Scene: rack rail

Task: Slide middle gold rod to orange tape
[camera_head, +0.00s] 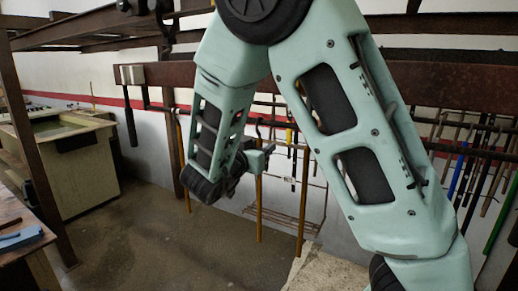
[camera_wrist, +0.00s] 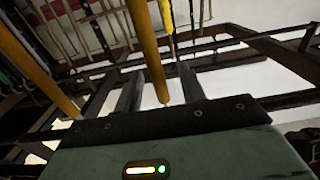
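Three gold rods hang from the rail in the head view: a left one (camera_head: 186,150), the middle gold rod (camera_head: 259,212) and a right one (camera_head: 303,205). My gripper (camera_head: 265,147) is at the upper part of the middle rod and hides some of it. In the wrist view a gold rod (camera_wrist: 146,45) runs between the two fingers of my gripper (camera_wrist: 160,85), with a gap visible on each side. The fingers are open. Another gold rod (camera_wrist: 35,65) is at the left of the wrist view. I cannot pick out the orange tape in either view.
The brown rail beam (camera_head: 225,75) runs behind my arm. A black-handled tool (camera_head: 130,125) hangs at its left. Several coloured rods, including a blue one (camera_head: 461,178) and a green one (camera_head: 497,222), hang at the right. A tank (camera_head: 75,160) stands at the left.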

